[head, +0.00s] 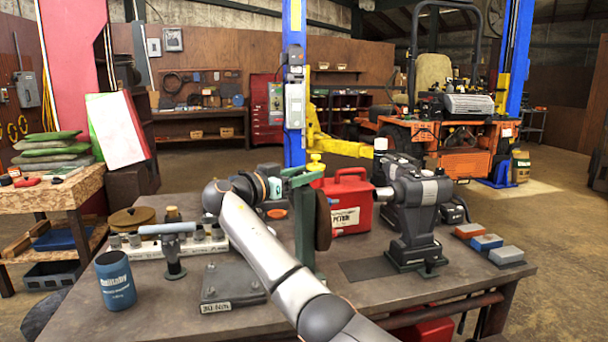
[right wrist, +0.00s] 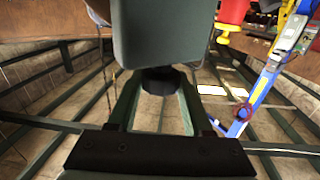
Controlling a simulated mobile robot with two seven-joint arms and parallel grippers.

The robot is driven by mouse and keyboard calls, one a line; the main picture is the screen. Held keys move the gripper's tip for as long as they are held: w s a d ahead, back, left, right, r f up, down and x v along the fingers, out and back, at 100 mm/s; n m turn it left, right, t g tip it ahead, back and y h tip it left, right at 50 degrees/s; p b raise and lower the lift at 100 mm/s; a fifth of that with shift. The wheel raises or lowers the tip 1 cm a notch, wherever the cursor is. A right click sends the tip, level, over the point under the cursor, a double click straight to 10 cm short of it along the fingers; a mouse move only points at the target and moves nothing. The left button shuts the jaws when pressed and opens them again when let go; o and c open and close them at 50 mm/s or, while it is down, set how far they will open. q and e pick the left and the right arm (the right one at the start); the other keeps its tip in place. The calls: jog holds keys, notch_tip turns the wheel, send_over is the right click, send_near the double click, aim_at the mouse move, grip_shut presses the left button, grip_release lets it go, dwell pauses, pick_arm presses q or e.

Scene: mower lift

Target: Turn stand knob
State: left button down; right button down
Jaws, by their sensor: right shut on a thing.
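A green upright stand (head: 304,228) stands on the workbench near its middle, with a dark brown disc on its right side. In the right wrist view, a dark knob (right wrist: 160,79) sits at the end of a grey-green block (right wrist: 170,32). My right gripper (head: 285,180) is at the stand's upper left side, and its fingers are hard to make out there. In the right wrist view it (right wrist: 161,90) is shut on the dark knob, with one finger on each side. My left gripper is not in view.
On the workbench (head: 155,318) are a red can (head: 347,205) behind the stand, a grey machine (head: 412,215) to the right, several coloured blocks (head: 487,242), a blue cup (head: 116,282) and a grey plate block (head: 228,283). Free bench top lies at front right.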

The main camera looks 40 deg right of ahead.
jog(key=shift+r+m+g, duration=0.2)
jog(key=shift+m+g, duration=0.5)
jog(key=shift+g, duration=0.4)
jog(key=shift+c, duration=1.6)
grip_release()
jog(key=shift+d+f, duration=0.1)
jog(key=w+a+b, duration=0.1)
jog(key=a, duration=1.1)
jog(key=shift+a, duration=0.3)
